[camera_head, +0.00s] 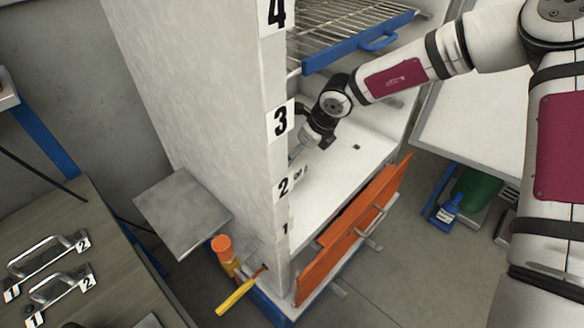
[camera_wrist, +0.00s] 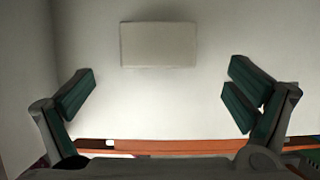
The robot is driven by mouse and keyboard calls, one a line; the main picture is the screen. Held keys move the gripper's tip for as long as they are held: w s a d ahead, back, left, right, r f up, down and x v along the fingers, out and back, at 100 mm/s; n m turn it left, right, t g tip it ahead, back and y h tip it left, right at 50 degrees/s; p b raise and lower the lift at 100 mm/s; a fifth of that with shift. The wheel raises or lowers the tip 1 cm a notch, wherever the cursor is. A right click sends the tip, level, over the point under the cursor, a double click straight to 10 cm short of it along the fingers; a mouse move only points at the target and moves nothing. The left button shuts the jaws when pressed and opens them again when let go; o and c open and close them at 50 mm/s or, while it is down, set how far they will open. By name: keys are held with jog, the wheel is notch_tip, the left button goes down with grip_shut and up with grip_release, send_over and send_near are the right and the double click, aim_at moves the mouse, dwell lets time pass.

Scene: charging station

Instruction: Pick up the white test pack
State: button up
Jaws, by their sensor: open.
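The white test pack (camera_wrist: 158,45) shows in the wrist view as a pale, flat rectangular block on a white surface, at the upper middle. My gripper (camera_wrist: 160,88) is open, with one dark green padded finger at the left and one at the right. The pack lies beyond the fingertips, between their lines, and nothing is held. In the head view my gripper (camera_head: 303,148) reaches down into the cabinet bay beside the number 3 label. I cannot make out the pack in the head view; the cabinet wall and my gripper may hide it.
The cabinet wall (camera_head: 200,90) stands close left of my gripper. A wire rack with a blue front (camera_head: 358,45) is above. Orange drawer fronts (camera_head: 345,240) stand at the bay's front. A metal plate (camera_head: 183,212) and orange-yellow tools (camera_head: 228,262) are outside, left.

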aim_at(292, 167)
jog(key=b+x, duration=0.1)
jog(key=x, duration=0.8)
jog(key=shift+a+f, duration=0.2)
jog(key=c, duration=1.7)
jog(key=shift+r, duration=0.1)
